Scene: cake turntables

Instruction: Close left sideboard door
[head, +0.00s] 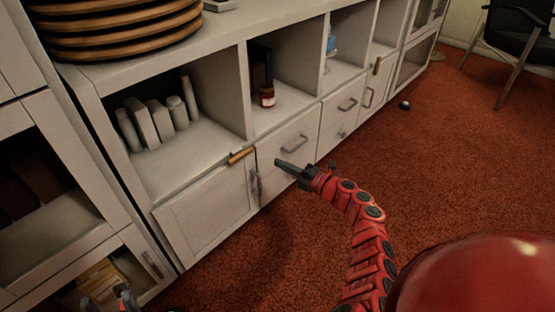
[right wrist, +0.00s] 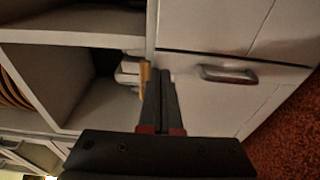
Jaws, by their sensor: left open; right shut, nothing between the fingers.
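The left sideboard door (head: 205,215) is a pale panel at the lower left of the sideboard in the head view, with a grey handle (head: 254,186) at its right edge. It looks flush or nearly so; I cannot tell whether a small gap remains. My right gripper (head: 279,164) is shut and empty, in front of the drawer just right of the door, apart from the handle. Its fingers also show in the right wrist view (right wrist: 160,74). My left gripper (head: 120,292) is open at the bottom left edge, mostly cut off, far from the door handle.
A wooden bar (head: 240,156) sits at the shelf edge above the door. Drawers with grey handles (head: 295,144) stand to the right. Brown round boards (head: 120,30) are stacked on top. A black chair (head: 515,35) stands far right. The red carpet (head: 450,150) is mostly clear.

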